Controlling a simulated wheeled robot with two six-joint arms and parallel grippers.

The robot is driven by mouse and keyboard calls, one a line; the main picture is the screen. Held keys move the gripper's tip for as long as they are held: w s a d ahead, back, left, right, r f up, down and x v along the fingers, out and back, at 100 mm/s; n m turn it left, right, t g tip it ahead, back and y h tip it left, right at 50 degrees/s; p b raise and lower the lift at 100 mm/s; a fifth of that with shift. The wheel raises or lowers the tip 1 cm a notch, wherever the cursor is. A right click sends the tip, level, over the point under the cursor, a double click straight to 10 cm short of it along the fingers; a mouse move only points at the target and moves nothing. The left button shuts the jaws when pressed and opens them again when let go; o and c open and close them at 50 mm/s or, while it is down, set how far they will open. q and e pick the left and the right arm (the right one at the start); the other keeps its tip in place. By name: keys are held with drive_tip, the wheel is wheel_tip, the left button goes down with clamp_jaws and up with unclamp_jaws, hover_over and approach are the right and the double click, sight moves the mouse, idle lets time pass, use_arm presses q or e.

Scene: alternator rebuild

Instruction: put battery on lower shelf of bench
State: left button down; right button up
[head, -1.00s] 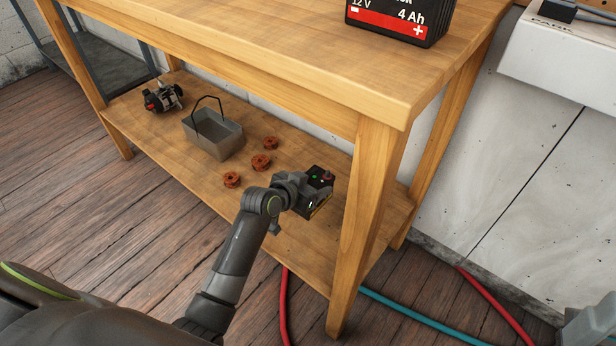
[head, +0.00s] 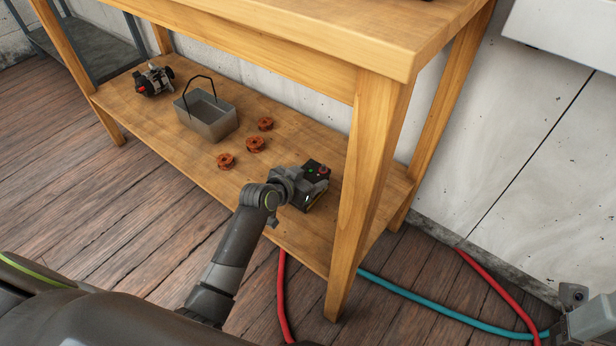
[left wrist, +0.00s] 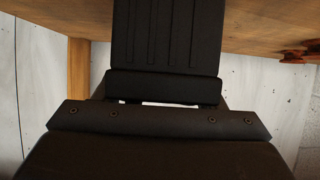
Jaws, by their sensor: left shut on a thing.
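The battery (head: 320,171) is a small dark box with a red and a green spot on top. It is at the right part of the bench's lower shelf (head: 190,152), behind the front right leg's left side. My left gripper (head: 297,186) reaches in from the front and is shut on it. The battery is upright and at the shelf surface or just above it; I cannot tell if it touches. In the left wrist view, a ridged dark part (left wrist: 167,35) fills the top middle, and the fingertips are not clear.
Several things share the shelf: copper-coloured coils (head: 256,144), a grey metal basket (head: 208,124) and an alternator-like part (head: 154,80). The front right leg (head: 368,170) stands close to the right of the battery. Red and teal hoses (head: 420,300) lie on the floor.

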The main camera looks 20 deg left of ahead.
use_arm(q)
drive_tip(key=shift+c, duration=1.6)
unclamp_jaws()
drive_tip(key=shift+f, duration=0.1)
